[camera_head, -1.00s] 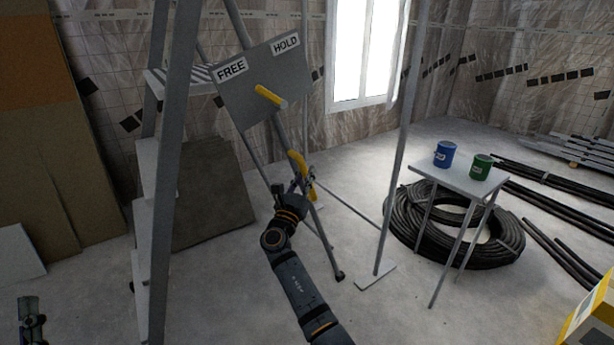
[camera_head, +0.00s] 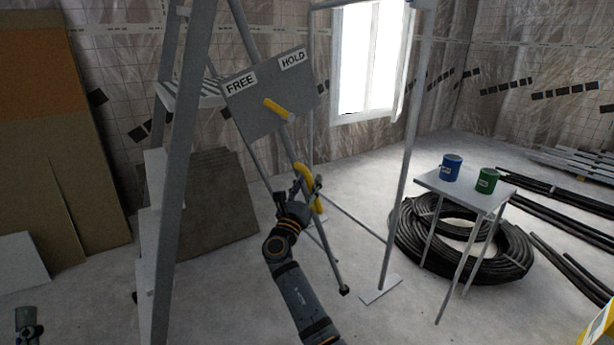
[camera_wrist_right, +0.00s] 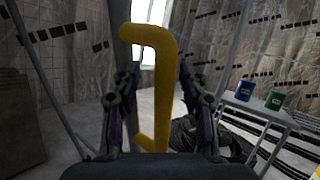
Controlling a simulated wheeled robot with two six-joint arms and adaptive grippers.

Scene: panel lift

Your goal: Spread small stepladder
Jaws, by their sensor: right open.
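The grey stepladder (camera_head: 176,190) stands upright at the left of the head view, its thin rear leg (camera_head: 327,262) reaching the floor at the centre. A grey panel (camera_head: 244,108) on it reads FREE and HOLD and carries a yellow lever (camera_head: 274,107) between the words. Below is a yellow handle (camera_head: 306,173) on the rear frame. My right gripper (camera_head: 304,188) is open at this handle. In the right wrist view the handle (camera_wrist_right: 152,85) stands upright between the spread fingers (camera_wrist_right: 158,85); contact is not clear. Part of my left arm's end (camera_head: 28,328) shows at the lower left; its jaws are unclear.
A grey upright post (camera_head: 400,180) on a flat foot stands right of the ladder. Beyond it are a small table (camera_head: 440,185) with blue and green cans and a black hose coil (camera_head: 515,250). Boards lean at the left. The front floor is mostly clear.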

